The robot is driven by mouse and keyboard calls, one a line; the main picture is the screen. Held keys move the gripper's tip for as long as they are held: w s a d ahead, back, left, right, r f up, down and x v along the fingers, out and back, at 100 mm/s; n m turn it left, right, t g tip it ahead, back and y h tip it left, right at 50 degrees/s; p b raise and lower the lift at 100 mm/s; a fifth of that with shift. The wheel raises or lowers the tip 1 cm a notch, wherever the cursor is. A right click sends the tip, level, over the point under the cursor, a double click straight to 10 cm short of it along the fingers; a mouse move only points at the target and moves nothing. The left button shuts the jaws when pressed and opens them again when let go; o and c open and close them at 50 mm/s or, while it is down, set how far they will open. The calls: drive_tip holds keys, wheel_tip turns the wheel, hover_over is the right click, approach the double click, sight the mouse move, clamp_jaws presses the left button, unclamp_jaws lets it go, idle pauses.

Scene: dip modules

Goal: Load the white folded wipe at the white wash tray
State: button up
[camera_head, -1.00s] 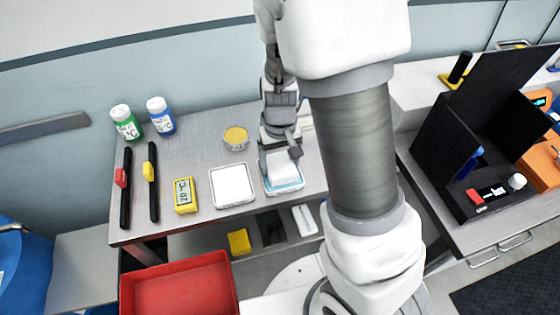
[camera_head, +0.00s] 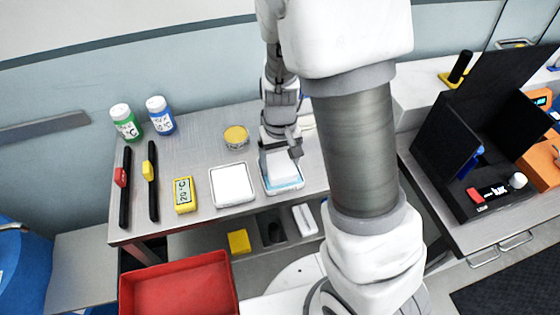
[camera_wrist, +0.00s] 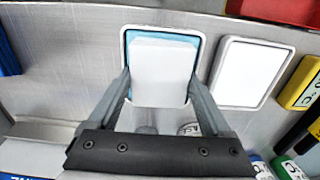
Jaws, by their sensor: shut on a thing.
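The white folded wipe (camera_wrist: 162,75) is a pale block between the two fingers of my gripper (camera_wrist: 160,82) in the wrist view. My gripper (camera_head: 283,153) is shut on it. In the head view the wipe (camera_head: 285,172) is over a white-rimmed tray with a light blue inside (camera_head: 269,187), also seen in the wrist view (camera_wrist: 128,36). I cannot tell whether the wipe touches that tray's floor. A white tray with a plain white inside (camera_head: 233,185) lies just left of it in the head view, and right of it in the wrist view (camera_wrist: 250,72).
A yellow timer (camera_head: 183,195), two black bars with red and yellow sliders, green-labelled (camera_head: 125,123) and blue-labelled (camera_head: 160,116) bottles stand to the left. A yellow-topped tin (camera_head: 236,138) stands behind the trays. A red bin (camera_head: 180,287) is below the front edge.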

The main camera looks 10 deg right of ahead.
wheel_tip(320, 180, up, 7)
drive_tip(key=p, duration=0.6)
idle(0.4)
idle(0.3)
